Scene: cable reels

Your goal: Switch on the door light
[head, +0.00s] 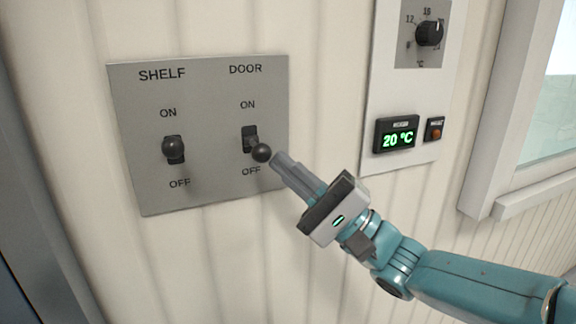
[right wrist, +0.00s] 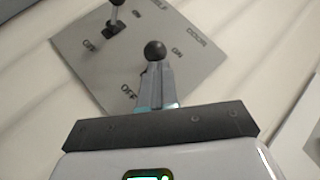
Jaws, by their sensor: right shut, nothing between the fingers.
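The door switch is a small lever with a round black knob (head: 262,153) in a dark slot under the label DOOR. Its lever tilts down toward OFF. My right gripper (head: 278,160) is shut and empty, its fingertips just right of and slightly below the knob, at or very near it; I cannot tell whether they touch. In the right wrist view the knob (right wrist: 154,50) shows just beyond the shut fingertips (right wrist: 152,66). My left gripper is not in view.
The grey switch plate (head: 211,195) also carries the shelf switch (head: 174,148) at the left. A panel with a dial (head: 429,33), a 20 °C display (head: 396,138) and a red button (head: 436,133) is on the right. A window frame (head: 490,150) stands farther right.

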